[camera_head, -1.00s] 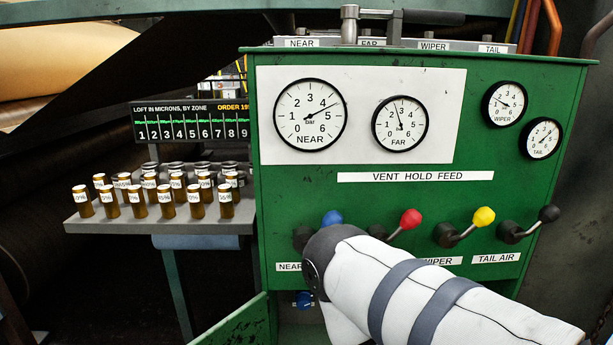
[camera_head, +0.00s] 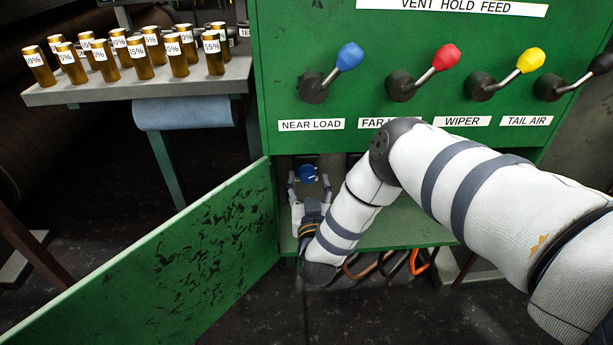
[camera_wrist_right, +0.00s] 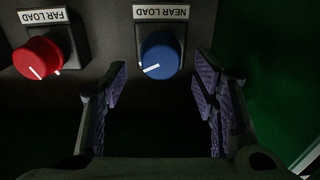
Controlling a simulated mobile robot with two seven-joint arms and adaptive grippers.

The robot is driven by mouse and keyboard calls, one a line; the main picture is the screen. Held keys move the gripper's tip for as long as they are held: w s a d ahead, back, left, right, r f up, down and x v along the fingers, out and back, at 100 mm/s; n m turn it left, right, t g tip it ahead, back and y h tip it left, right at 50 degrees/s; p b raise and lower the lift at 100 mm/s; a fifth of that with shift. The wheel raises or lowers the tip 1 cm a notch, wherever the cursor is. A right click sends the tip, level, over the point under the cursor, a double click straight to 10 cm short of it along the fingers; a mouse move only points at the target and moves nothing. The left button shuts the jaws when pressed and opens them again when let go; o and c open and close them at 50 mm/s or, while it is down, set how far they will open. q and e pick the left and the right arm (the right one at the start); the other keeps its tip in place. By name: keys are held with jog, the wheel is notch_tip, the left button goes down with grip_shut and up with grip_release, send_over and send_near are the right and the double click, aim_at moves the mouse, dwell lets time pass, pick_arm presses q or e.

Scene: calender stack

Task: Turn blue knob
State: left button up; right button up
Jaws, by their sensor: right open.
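The blue knob (camera_head: 307,173) is inside the open lower bay of the green cabinet. In the right wrist view the blue knob (camera_wrist_right: 160,57) has a white pointer line slanting towards the lower left, and a NEAR LOAD label that appears upside down. My right gripper (camera_head: 309,185) reaches into the bay from below. In the wrist view my right gripper (camera_wrist_right: 160,85) is open, with one finger on each side of the knob's line and the knob just beyond the tips. I see no contact. My left gripper is not in view.
A red knob (camera_wrist_right: 38,60) labelled FAR LOAD sits left of the blue one in the wrist view. The green door (camera_head: 200,260) stands open at the left. Levers with blue (camera_head: 350,56), red, yellow and black ends are above. Labelled bottles stand on a shelf (camera_head: 130,90).

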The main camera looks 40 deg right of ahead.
aim_at(308, 177)
jog(key=shift+x, duration=2)
jog(key=c, duration=1.2)
jog(key=shift+o, duration=0.2)
jog(key=shift+m, duration=0.5)
jog(key=o, duration=1.2)
jog(key=shift+c, duration=0.2)
jog(key=v, duration=1.2)
jog(key=shift+s, duration=0.1)
